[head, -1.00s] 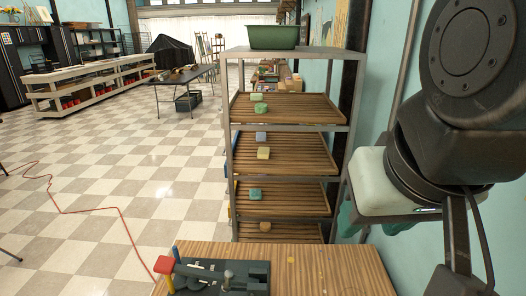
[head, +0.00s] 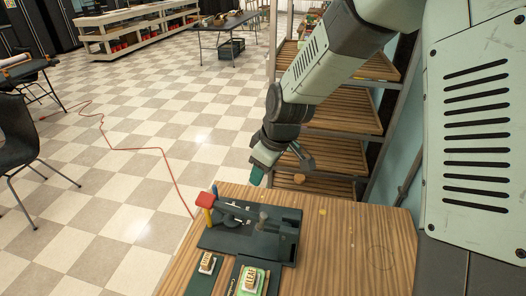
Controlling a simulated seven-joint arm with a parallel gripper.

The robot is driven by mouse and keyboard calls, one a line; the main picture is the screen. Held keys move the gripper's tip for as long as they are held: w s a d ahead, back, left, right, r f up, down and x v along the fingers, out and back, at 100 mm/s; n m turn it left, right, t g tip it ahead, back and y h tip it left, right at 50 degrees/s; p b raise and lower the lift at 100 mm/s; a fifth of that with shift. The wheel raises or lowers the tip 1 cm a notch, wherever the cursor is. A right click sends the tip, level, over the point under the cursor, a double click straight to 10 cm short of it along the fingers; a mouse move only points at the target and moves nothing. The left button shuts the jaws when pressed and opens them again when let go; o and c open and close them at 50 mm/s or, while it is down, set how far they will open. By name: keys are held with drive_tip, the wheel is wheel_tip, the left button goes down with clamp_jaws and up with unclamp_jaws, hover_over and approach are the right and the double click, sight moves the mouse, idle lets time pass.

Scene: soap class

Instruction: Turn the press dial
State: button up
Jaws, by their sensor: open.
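The press (head: 285,232) is a dark flat device on the wooden table. I see nothing between the jaws. It is clear of the press.
Two small labelled blocks (head: 249,279) (head: 207,263) sit on dark plates at the table's front. The table's right side (head: 370,250) is mostly bare. A slatted shelf rack (head: 345,150) stands behind the table. A red cord (head: 150,149) lies on the tiled floor.

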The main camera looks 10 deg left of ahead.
drive_tip(key=shift+n+g+y, duration=0.4)
drive_tip(key=shift+n+y, duration=0.3)
drive_tip(key=shift+n, duration=0.1)
drive_tip(key=x, duration=0.6)
drive_tip(key=a+x, duration=0.1)
drive_tip(key=x, duration=1.1)
drive_tip(key=shift+s+a+r, duration=0.2)
drive_tip(key=shift+a+r, duration=0.1)
drive_tip(key=shift+a, duration=0.1)
drive_tip(key=shift+c, duration=0.4)
clamp_jaws()
